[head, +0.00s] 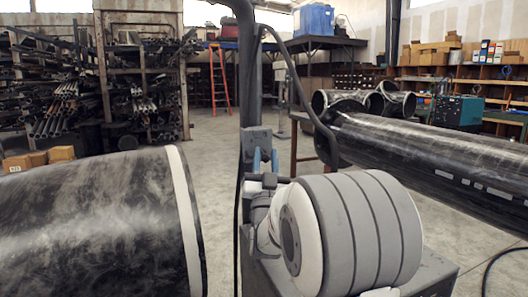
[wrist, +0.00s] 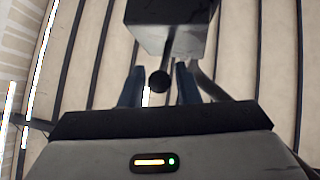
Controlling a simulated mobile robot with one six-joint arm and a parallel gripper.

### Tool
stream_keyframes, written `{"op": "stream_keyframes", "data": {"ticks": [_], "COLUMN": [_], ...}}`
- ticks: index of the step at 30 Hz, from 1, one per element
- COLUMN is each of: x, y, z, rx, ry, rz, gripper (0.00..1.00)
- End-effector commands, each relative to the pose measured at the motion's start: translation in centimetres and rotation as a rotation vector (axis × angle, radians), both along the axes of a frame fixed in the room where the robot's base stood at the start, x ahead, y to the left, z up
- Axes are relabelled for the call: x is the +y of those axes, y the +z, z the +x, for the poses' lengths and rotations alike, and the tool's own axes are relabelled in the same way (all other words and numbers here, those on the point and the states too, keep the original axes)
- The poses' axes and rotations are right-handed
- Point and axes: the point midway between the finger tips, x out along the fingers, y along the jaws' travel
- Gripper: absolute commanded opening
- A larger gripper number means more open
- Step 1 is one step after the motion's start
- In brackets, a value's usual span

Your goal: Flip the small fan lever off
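The small fan lever (wrist: 167,60) is a thin dark rod with a round black knob (wrist: 159,82) at its end, in the middle of the wrist view. It comes from the underside of a dark grey box (wrist: 168,38). My gripper (wrist: 159,84) is open, one blue finger on each side of the knob, with gaps showing on both sides. In the head view the box (head: 256,140) sits on a dark upright post, and the blue fingers of my gripper (head: 264,159) are just below it. The lever cannot be made out there.
A large grey ribbed drum (head: 365,230) is close in front at the right. A big dark pipe (head: 90,225) fills the lower left, and another pipe (head: 430,165) lies at the right. A dark hose (head: 300,85) hangs beside the post (head: 249,70). Open floor (head: 213,150) shows behind.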

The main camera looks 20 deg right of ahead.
Motion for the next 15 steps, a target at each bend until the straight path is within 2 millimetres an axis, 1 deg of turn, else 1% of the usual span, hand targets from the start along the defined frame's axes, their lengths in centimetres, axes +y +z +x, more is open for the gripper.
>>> {"op": "stream_keyframes", "data": {"ticks": [3, 6, 14, 15], "x": [-0.38, -0.52, -0.5, -0.49], "y": [1.0, 1.35, 1.41, 1.41], "z": [0.88, 1.27, 1.37, 1.37], "rx": [-0.001, 0.0, 0.001, 0.001], "ry": [0.0, 0.0, 0.002, 0.002], "rz": [0.0, 0.0, 0.0, 0.0], "gripper": [0.29, 0.29, 0.29, 0.27]}}
